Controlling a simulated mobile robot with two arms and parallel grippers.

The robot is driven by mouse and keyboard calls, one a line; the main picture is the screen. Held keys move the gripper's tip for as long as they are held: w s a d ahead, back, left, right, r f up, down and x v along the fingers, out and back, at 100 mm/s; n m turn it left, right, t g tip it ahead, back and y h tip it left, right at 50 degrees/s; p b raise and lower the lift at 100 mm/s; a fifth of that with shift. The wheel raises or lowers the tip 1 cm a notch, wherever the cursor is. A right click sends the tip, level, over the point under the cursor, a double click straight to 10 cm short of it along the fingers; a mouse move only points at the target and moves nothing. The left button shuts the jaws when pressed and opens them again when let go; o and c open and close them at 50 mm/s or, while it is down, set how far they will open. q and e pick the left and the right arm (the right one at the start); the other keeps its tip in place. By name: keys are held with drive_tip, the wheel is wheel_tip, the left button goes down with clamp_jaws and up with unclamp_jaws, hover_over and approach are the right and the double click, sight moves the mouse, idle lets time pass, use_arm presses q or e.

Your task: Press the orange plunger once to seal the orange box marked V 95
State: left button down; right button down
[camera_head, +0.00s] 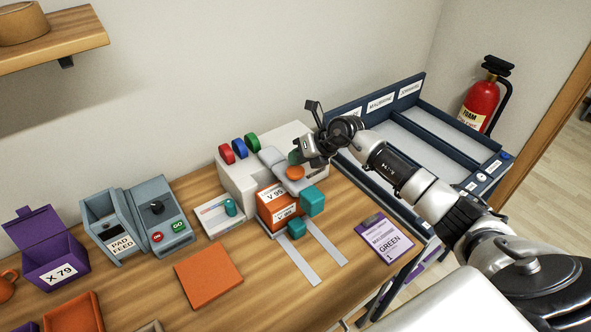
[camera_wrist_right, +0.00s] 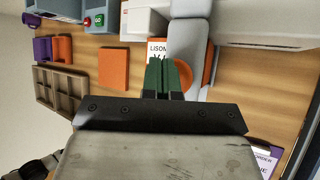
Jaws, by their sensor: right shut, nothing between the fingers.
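The orange box marked V 95 (camera_head: 270,214) stands upright in the white press (camera_head: 238,178), with teal blocks (camera_head: 313,201) at its side. Its white label (camera_wrist_right: 156,48) shows partly in the right wrist view. The orange plunger (camera_head: 295,173) is a round orange knob on the grey press arm, above the box. It also shows beside my fingers in the right wrist view (camera_wrist_right: 184,70). My right gripper (camera_head: 296,157) is shut and empty, its green fingertips right by the plunger. I cannot tell whether they touch it. My left gripper is out of view.
Red, blue and green knobs (camera_head: 239,147) stand on the press. Left are grey machines (camera_head: 112,228), an orange mat (camera_head: 208,274) and a purple box (camera_head: 50,252).

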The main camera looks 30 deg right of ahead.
sight(296, 170)
drive_tip(key=shift+f, duration=0.15)
idle(0.6)
drive_tip(key=shift+f+b, duration=0.3)
drive_tip(key=shift+b, duration=0.05)
drive_tip(key=shift+f+b, duration=0.55)
drive_tip(key=shift+f, duration=0.25)
idle(0.8)
drive_tip(key=shift+s+a+f+b, duration=0.1)
drive_tip(key=shift+s+f+b, duration=0.25)
drive_tip(key=shift+f, duration=0.35)
idle(0.4)
drive_tip(key=shift+r, duration=0.1)
drive_tip(key=shift+w+r+p, duration=0.3)
drive_tip(key=shift+r+p, duration=0.5)
drive_tip(key=shift+r, duration=0.65)
drive_tip(key=shift+w+r, duration=0.1)
